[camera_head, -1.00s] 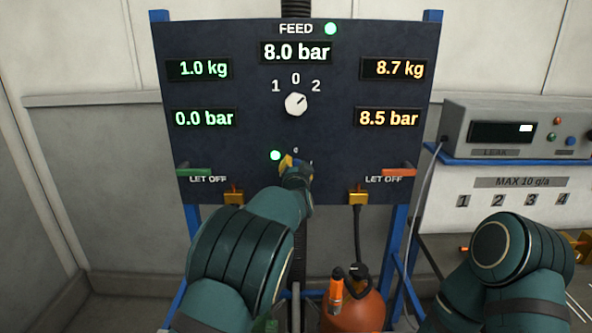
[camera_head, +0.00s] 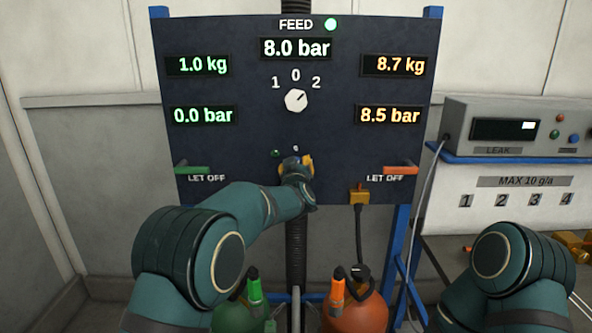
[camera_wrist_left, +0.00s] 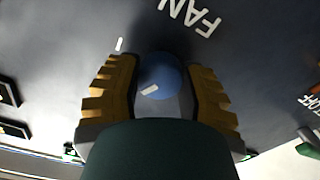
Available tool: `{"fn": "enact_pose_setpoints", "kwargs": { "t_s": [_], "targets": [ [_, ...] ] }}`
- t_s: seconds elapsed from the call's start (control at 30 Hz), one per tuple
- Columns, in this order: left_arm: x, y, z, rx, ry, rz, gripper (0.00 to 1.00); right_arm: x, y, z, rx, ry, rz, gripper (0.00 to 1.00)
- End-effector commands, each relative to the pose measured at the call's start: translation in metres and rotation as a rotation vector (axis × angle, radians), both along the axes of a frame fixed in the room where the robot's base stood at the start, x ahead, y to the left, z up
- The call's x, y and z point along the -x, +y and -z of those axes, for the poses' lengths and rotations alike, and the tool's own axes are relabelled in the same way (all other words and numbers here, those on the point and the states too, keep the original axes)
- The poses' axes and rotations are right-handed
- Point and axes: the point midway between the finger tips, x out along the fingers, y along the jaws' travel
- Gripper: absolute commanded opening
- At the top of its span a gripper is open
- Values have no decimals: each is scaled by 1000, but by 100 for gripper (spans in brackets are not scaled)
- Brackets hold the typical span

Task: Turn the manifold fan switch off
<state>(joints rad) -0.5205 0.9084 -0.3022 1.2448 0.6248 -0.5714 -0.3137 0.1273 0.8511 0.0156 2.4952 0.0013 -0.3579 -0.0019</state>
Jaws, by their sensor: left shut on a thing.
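The fan switch is a round blue knob (camera_wrist_left: 160,72) on the dark panel (camera_head: 230,140), below the word FAN (camera_wrist_left: 190,15). In the left wrist view it sits between the yellow fingers of my left gripper (camera_wrist_left: 160,90), which is shut on it. A short white line shows on the knob. In the head view my left gripper (camera_head: 297,166) is at the lower middle of the panel and hides the knob. The small lamp (camera_head: 275,153) beside it is dark. My right arm shows at the lower right; its gripper is not visible.
The white feed knob (camera_head: 296,100) is above, pointing towards 2. A green let-off handle (camera_head: 193,170) and an orange one (camera_head: 401,170) flank my left gripper. Green (camera_head: 232,314) and orange (camera_head: 362,310) bottles stand below. A leak tester (camera_head: 515,128) is at right.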

Motion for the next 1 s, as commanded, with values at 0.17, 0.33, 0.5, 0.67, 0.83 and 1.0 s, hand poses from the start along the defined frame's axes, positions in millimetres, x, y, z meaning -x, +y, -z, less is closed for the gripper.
{"fn": "enact_pose_setpoints", "kwargs": {
  "t_s": [0.17,0.33,0.5,0.67,0.83,1.0],
  "targets": [
    [0,1,2,158,4,0,4,-1,0,4,0,-2,1,53],
    [0,0,2,284,3,0,4,-1,0,4,0,-3,1,53],
    [0,0,2,377,4,1,4,-1,0,5,0,-3,1,53],
    [0,-1,2,433,5,2,4,-1,0,5,0,-3,1,53],
    [0,-1,2,462,5,2,4,-1,0,5,0,-3,1,53],
    [0,-2,2,469,4,3,4,-1,0,5,0,-3,1,53]
  ]
}}
